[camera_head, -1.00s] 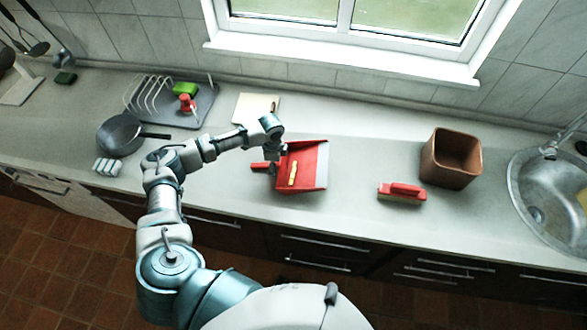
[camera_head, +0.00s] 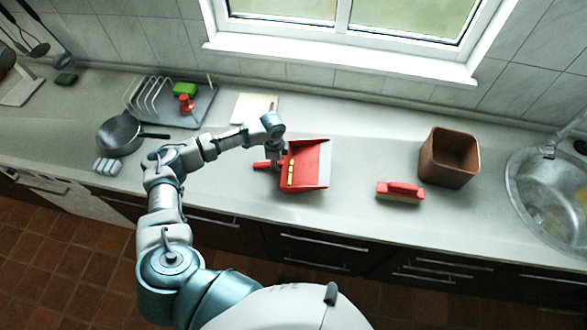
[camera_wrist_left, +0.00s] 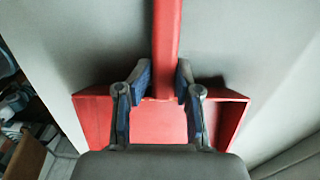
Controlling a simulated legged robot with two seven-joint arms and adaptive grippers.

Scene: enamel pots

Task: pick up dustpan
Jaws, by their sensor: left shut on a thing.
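The red dustpan (camera_head: 312,165) is over the middle of the counter, its pale lip to the right and its short red handle (camera_head: 261,165) to the left. A small yellow piece (camera_head: 290,177) lies in it, near the handle side. My left gripper (camera_head: 277,157) is at the handle, beside the pan. In the left wrist view the red handle (camera_wrist_left: 166,45) runs between the two blue-padded fingers of my left gripper (camera_wrist_left: 164,82), which is shut on it. I cannot tell how far the pan is above the counter. My right gripper is not in view.
A red brush (camera_head: 400,191) and a brown square bin (camera_head: 450,158) stand to the right, before the sink (camera_head: 545,205). A white board (camera_head: 254,108), a dish rack (camera_head: 170,105) and a dark pan (camera_head: 120,134) are to the left. The counter between dustpan and brush is clear.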

